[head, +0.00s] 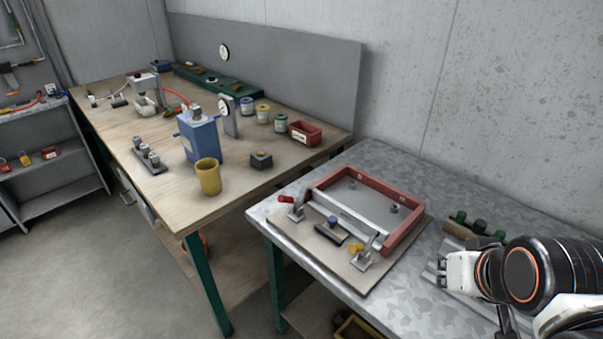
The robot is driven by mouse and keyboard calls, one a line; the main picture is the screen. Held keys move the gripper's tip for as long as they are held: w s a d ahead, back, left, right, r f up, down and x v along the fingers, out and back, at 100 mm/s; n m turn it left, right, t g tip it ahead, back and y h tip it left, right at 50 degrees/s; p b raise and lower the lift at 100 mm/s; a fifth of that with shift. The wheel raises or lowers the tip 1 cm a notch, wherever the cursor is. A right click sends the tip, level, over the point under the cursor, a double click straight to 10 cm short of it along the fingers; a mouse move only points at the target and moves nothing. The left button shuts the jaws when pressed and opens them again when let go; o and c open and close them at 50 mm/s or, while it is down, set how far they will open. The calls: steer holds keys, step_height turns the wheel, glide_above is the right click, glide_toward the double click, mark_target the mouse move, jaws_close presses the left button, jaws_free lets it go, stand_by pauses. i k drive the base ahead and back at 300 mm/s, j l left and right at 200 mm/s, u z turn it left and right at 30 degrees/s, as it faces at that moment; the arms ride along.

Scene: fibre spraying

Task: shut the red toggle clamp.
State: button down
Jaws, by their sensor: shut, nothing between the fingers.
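The red toggle clamp (296,211) stands at the left corner of a wooden fixture board (318,258). Its red handle (286,199) points out to the left, away from the frame. A red frame (404,230) with a pale front bar lies on the board between and behind the clamps. My gripper (440,271) is at the right, shut and empty, well apart from the red clamp. Its fingertips are small in this view.
A dark block (331,232) and a blue knob (332,221) sit between the clamps. Several dark knobs on a holder (470,227) stand near my gripper. A wooden bench (230,200) with a yellow cup (208,178) adjoins at left. The metal table's (380,162) back is clear.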

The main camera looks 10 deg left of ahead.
mark_target(281, 198)
steer(key=i+u, duration=0.15)
steer(key=u, duration=0.25)
steer(key=i+u, duration=0.15)
steer(key=u, duration=0.2)
steer(key=i+u, duration=0.15)
steer(key=u, duration=0.25)
